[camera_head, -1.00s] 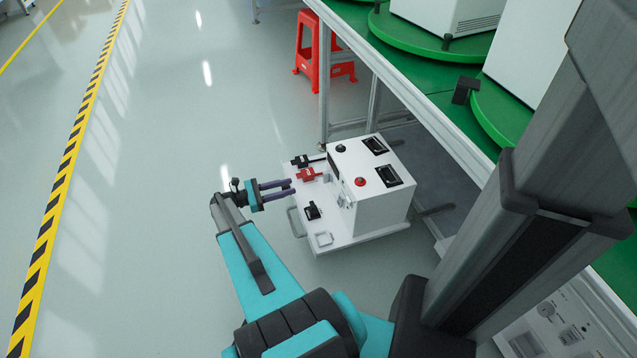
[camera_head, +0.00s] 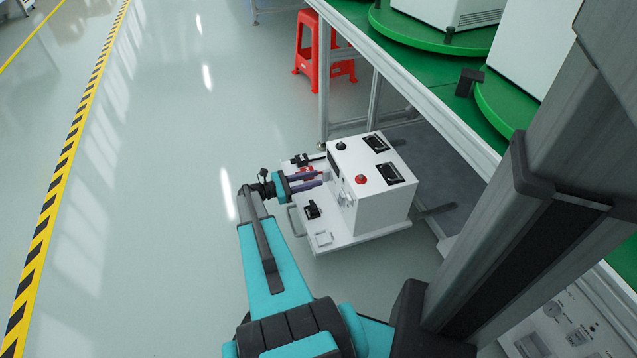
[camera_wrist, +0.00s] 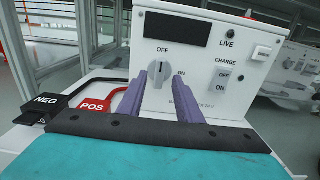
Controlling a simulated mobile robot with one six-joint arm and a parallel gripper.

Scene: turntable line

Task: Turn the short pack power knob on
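The short white power pack (camera_head: 381,205) stands under the edge of the turntable line. In the wrist view its front panel (camera_wrist: 226,62) faces me. The grey power knob (camera_wrist: 158,76) sits between the labels OFF and ON, and its pointer stands about upright, toward OFF. My gripper (camera_head: 325,179) is close in front of the panel. In the wrist view its two purple fingers (camera_wrist: 160,93) are apart, one on each side of the knob's lower part, with nothing gripped between them. I cannot tell whether the fingertips touch the panel.
A black NEG plug (camera_wrist: 45,104) and a red POS plug (camera_wrist: 95,106) lie left of the fingers. A CHARGE switch (camera_wrist: 222,78) and LIVE lamp (camera_wrist: 230,34) are to the right. A red stool (camera_head: 312,60) stands behind. The floor at left is clear.

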